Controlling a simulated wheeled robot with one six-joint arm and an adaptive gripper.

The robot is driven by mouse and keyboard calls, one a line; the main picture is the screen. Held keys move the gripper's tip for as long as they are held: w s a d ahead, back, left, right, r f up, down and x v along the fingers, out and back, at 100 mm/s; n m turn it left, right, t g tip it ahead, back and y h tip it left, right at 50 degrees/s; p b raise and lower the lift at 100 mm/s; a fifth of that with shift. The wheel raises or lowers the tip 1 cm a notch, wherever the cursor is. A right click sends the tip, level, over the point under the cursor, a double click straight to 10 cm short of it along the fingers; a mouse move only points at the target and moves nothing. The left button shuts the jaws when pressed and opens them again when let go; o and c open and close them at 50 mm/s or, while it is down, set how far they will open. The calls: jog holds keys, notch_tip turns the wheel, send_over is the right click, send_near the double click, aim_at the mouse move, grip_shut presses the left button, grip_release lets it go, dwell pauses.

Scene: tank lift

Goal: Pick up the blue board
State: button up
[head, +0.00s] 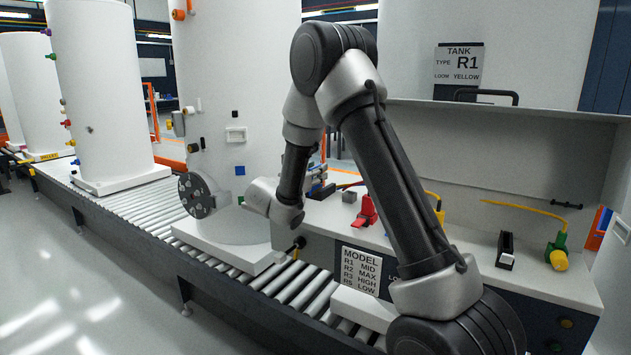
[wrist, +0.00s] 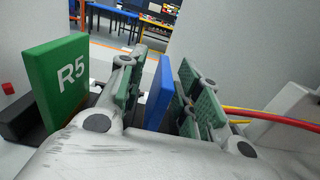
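The blue board (wrist: 160,95) stands upright between the two fingers of my gripper (wrist: 160,92) in the wrist view. A gap shows between the left finger and the board, and a narrower one on the right. My gripper is open around the board and does not visibly grip it. The board's lower part is hidden by the gripper body. In the head view my wrist is low beside the white tank on the conveyor, and the fingers are mostly hidden; a small blue patch there is too small to identify surely.
A green board marked R5 (wrist: 68,82) stands in a dark holder just left of my gripper. Red and yellow cables (wrist: 275,115) run at the right. A workbench (head: 470,245) holds a red item (head: 364,210) and a green-yellow connector (head: 556,255). A roller conveyor (head: 140,212) carries white tanks.

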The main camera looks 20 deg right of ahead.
jog(key=shift+d, duration=0.1)
grip_shut()
notch_tip(320, 180, up, 10)
dwell(0.6)
